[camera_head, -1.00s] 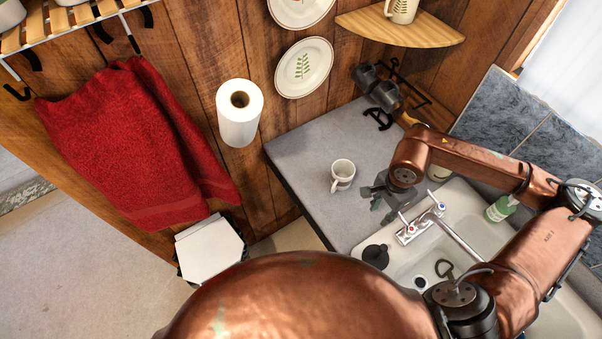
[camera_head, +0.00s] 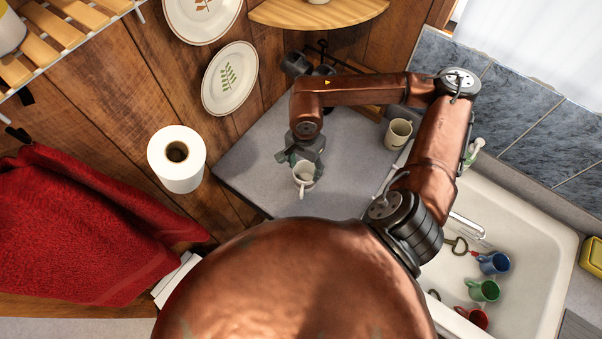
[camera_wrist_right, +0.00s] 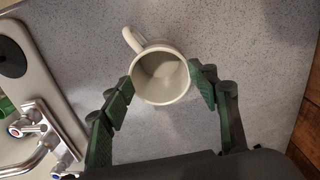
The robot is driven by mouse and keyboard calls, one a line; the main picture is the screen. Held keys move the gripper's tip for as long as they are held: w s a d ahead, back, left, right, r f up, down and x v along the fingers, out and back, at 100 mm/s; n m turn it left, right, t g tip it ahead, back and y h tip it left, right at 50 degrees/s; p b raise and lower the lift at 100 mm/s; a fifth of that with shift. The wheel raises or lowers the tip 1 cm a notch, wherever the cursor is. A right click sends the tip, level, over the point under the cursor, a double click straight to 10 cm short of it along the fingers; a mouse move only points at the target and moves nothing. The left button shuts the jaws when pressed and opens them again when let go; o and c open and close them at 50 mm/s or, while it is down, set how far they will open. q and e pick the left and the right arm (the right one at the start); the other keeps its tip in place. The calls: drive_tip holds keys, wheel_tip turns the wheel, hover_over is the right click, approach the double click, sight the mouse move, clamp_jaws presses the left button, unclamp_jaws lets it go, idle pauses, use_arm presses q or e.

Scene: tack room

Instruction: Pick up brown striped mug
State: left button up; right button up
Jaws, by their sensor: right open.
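A small off-white mug (camera_head: 304,176) stands upright on the grey counter (camera_head: 262,150); in the earlier head frame it shows a brown band. From above in the right wrist view, the mug (camera_wrist_right: 160,76) looks empty, with its handle at the upper left. My right gripper (camera_head: 303,160) is open at the mug, and part of it covers the mug's back side in the head view. In the wrist view the green fingertips of the right gripper (camera_wrist_right: 160,88) stand on either side of the mug, close to its walls. My left gripper is not in view.
Another mug (camera_head: 398,134) stands on the counter beside my right arm. The white sink (camera_head: 538,262) at right holds several coloured mugs. A paper towel roll (camera_head: 177,158) and a red towel (camera_head: 85,225) are at left. A wooden corner shelf (camera_head: 335,14) is above.

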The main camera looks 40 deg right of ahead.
sight(304, 178)
drive_tip(key=o, duration=0.3)
drive_tip(key=shift+s+a+f, duration=0.1)
drive_tip(key=shift+s+f, duration=0.15)
drive_tip(key=shift+f, duration=0.2)
drive_tip(key=shift+s+f, duration=0.2)
drive_tip(key=shift+f, duration=0.25)
drive_tip(key=shift+o, duration=1.2)
drive_tip(key=f, duration=0.1)
drive_tip(key=p, duration=0.1)
drive_tip(key=f, duration=0.1)
drive_tip(key=shift+w+f, duration=0.25)
drive_tip(key=shift+f, duration=0.1)
drive_tip(key=shift+f+p, duration=0.3)
drive_tip(key=shift+f, duration=0.65)
drive_tip(key=shift+o, duration=0.9)
drive_tip(key=c, duration=1.1)
drive_tip(key=shift+r, duration=0.1)
drive_tip(key=c, duration=0.6)
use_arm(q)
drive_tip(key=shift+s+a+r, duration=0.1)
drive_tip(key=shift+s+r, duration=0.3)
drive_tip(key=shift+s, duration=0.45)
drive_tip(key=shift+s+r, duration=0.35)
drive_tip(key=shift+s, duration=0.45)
use_arm(e)
clamp_jaws()
